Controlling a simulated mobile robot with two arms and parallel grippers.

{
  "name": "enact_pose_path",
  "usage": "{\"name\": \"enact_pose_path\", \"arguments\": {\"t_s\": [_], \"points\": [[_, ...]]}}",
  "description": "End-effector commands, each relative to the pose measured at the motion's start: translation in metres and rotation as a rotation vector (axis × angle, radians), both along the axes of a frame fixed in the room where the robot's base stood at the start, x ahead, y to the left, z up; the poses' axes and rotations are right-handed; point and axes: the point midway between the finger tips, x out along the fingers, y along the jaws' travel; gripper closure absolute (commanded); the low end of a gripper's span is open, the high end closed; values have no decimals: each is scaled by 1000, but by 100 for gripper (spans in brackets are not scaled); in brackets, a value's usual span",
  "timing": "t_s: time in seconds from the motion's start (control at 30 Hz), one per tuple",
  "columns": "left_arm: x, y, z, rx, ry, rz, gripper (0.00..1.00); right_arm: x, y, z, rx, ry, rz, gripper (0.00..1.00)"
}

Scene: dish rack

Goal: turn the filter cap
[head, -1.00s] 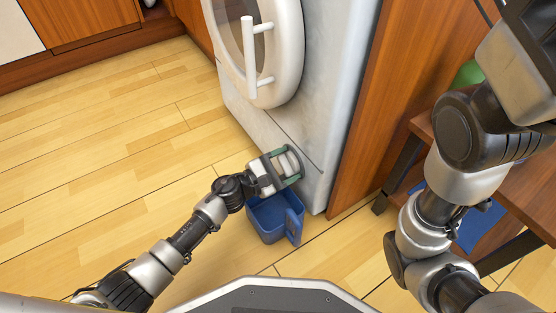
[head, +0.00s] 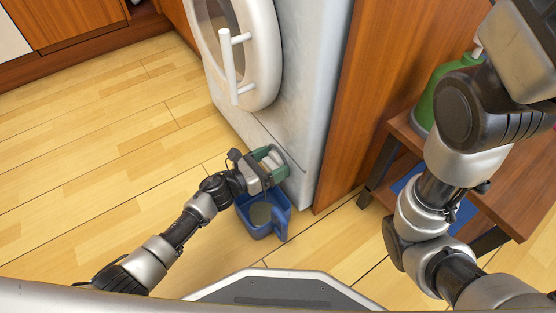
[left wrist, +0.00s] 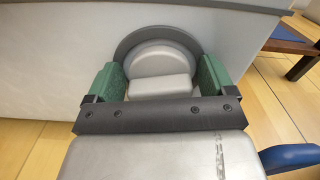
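The filter cap (left wrist: 162,72) is a light grey round knob with a raised block-like handle (left wrist: 160,87), set in a dark ring low on the front of the white machine (head: 282,120). In the head view the cap is mostly hidden by the fingers. My right gripper is not in view; only its arm shows at the right.
A blue container (head: 281,222) stands on the floor below the cap, with a greyish-brown surface inside that looks like liquid. A wooden bench (head: 500,190) at the right bears a green bottle (head: 427,105). The machine's round door (head: 262,60) is above. Floor at left is clear.

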Motion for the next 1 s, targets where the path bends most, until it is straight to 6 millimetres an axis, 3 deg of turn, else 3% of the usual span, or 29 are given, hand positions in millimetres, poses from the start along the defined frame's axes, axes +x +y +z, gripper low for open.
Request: {"name": "enact_pose_path", "arguments": {"t_s": [0.07, 1.0], "points": [[0, 0, -1, 2, -1, -1, 3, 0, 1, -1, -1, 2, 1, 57], [-13, 16, -1, 4, -3, -1, 3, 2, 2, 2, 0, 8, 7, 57]]}}
